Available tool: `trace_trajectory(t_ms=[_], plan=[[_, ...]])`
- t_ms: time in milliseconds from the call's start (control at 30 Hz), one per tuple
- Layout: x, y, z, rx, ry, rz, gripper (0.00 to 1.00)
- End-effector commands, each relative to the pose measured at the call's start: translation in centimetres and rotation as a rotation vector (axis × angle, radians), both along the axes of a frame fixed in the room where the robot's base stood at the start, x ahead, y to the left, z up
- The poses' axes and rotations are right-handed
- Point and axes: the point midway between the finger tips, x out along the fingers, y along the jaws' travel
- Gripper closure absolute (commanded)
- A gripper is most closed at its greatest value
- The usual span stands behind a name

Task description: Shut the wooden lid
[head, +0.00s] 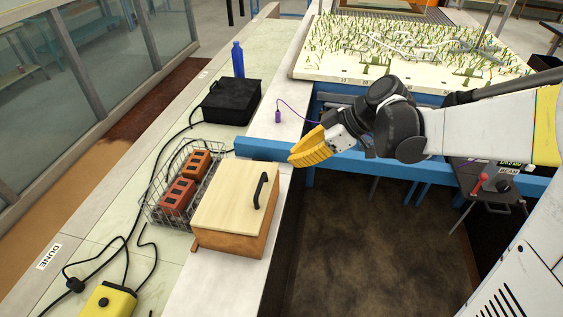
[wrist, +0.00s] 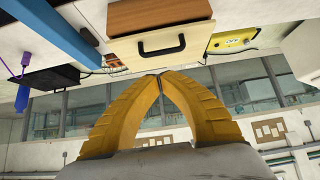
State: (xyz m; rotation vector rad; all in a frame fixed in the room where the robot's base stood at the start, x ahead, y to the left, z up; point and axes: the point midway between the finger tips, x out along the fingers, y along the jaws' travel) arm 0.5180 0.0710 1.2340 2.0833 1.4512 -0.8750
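The wooden box (head: 236,243) stands on the pale ledge left of centre in the head view. Its pale wooden lid (head: 222,197), with a black bar handle (head: 261,190), lies over the box top and looks flat; I see no clear gap. In the wrist view the scene is upside down: the box (wrist: 160,14) is at the top, with the lid (wrist: 195,48) and handle (wrist: 164,46) below it. My gripper (head: 293,160) has yellow fingers and is right of and beyond the lid, apart from it. Its fingertips (wrist: 161,75) meet with nothing between them.
A wire basket (head: 153,205) with orange-red bricks (head: 178,193) stands left of the box. A black case (head: 231,101) and blue bottle (head: 238,60) are farther back. A blue beam (head: 255,148) runs behind the box. A yellow device (head: 108,300) and cables lie front left.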

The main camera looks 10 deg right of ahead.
Motion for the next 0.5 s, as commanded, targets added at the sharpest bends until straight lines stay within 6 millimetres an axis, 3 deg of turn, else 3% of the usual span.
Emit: trace_trajectory(t_ms=[100,267,367,500], plan=[[0.9,2.5,2.3,-0.096,0.045,0.015,1.0],[2.0,5.1,4.1,-0.216,0.079,0.009,1.0],[2.3,5.7,3.8,-0.241,0.081,0.002,1.0],[2.6,6.5,2.0,-0.242,0.081,0.004,1.0]])
